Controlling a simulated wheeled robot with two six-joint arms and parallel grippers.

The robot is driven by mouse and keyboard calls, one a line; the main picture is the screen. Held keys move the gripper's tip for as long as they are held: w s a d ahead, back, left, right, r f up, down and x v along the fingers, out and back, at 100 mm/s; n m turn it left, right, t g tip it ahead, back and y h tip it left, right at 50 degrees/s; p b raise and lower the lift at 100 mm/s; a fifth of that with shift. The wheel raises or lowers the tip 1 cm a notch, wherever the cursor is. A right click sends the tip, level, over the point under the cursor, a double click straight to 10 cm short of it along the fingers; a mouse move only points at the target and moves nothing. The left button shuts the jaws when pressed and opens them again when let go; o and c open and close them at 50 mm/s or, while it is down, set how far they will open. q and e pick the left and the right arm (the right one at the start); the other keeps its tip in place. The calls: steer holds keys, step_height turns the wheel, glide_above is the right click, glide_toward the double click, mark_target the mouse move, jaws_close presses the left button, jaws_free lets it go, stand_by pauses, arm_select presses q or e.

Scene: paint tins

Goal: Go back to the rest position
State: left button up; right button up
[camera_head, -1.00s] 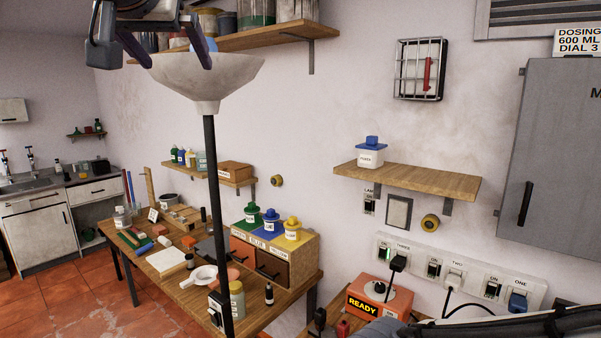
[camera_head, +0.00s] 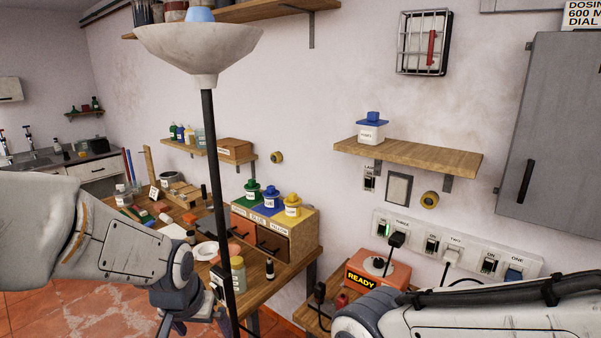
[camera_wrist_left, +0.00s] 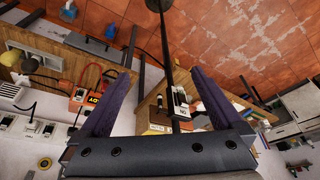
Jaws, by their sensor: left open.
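My left arm (camera_head: 110,240) comes in from the left, and its gripper (camera_head: 190,325) hangs low at the bottom edge, partly cut off. In the left wrist view the left gripper (camera_wrist_left: 163,75) has its two fingers wide apart with nothing held between them; the lamp's dark pole shows beyond the gap. The lamp (camera_head: 200,48) stands upright with a pale bowl on a black pole, and a blue item (camera_head: 200,15) sits in the bowl. My right arm (camera_head: 470,315) shows at the lower right; its gripper is out of view.
A workbench (camera_head: 262,295) carries a drawer unit (camera_head: 303,238) with green, blue and yellow-lidded containers on top. An orange READY machine (camera_head: 378,273) stands near my right arm. A wall shelf (camera_head: 420,158) holds a blue-lidded jar (camera_head: 372,129).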

arm_select(q)
steer(key=s+d+f+m+g+b, duration=0.1)
steer(key=s+d+f+m+b, duration=0.1)
steer(key=s, duration=0.4)
steer(key=s+d+f+m+g+b, duration=0.1)
steer(key=s+d+f+m+b, duration=0.1)
steer(key=s+d+f+b, duration=0.3)
steer(key=s+d+f+m+g+h+b, duration=0.1)
steer(key=s+d+f+m+b, duration=0.2)
steer(key=s+d+b, duration=0.2)
steer(key=s+d, duration=0.1)
steer(key=s, duration=0.2)
steer(key=shift+s+d+f+g, duration=0.15)
steer(key=shift+d+f+g, duration=0.1)
steer(key=shift+f+g, duration=0.15)
stand_by(1.4)
